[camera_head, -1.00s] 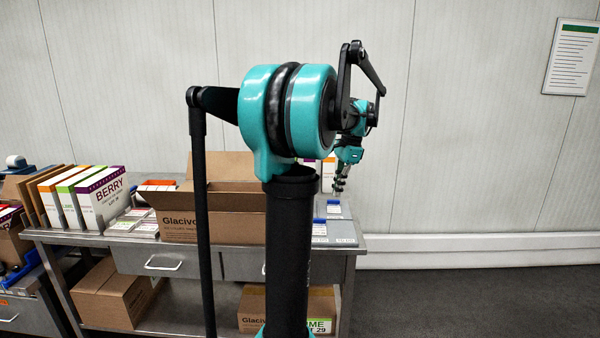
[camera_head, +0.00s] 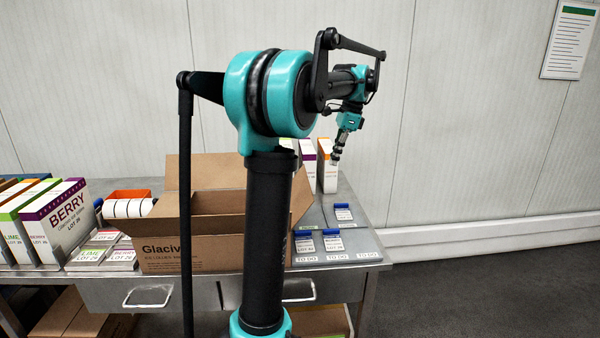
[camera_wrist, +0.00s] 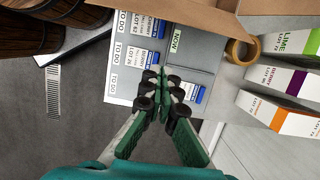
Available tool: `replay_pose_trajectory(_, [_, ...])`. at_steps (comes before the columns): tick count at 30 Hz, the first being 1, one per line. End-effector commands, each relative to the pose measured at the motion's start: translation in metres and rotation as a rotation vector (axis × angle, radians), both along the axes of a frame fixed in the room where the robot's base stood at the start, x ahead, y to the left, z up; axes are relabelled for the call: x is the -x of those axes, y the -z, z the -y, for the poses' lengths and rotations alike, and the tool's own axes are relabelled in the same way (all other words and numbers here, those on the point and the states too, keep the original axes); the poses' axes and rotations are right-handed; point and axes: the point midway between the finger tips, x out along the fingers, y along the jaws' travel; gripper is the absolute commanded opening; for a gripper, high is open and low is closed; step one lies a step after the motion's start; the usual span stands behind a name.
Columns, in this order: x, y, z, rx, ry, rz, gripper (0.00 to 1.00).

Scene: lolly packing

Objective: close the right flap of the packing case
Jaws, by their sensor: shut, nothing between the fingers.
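The open cardboard packing case (camera_head: 160,255) stands on the steel table, its front partly hidden by my column. Its back flap (camera_head: 220,168) stands up. The right flap (camera_head: 301,192) leans outward to the right, partly hidden behind my column. In the wrist view a brown cardboard edge (camera_wrist: 205,17), probably of this flap, crosses the top. My gripper (camera_head: 335,160) is to the right of and above the flap, pointing down, clear of it. In the wrist view my gripper (camera_wrist: 163,75) has its fingers together and empty, over the label cards.
Several blue-topped cards (camera_head: 332,241) lie on a grey board (camera_head: 362,246) right of the case. Upright cartons (camera_head: 328,172) stand behind it; a tape roll (camera_wrist: 241,52) lies near them. BERRY and LIME boxes (camera_head: 60,225) are at left. Open air lies right of the table.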

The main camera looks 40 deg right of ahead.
Motion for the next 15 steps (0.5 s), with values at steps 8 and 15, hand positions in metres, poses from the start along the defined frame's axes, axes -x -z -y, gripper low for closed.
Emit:
replay_pose_trajectory(8, [-0.002,0.018,-0.004,0.000,0.002,0.000,0.00])
replay_pose_trajectory(15, [-0.010,0.062,-0.014,0.000,0.001,0.000,0.00])
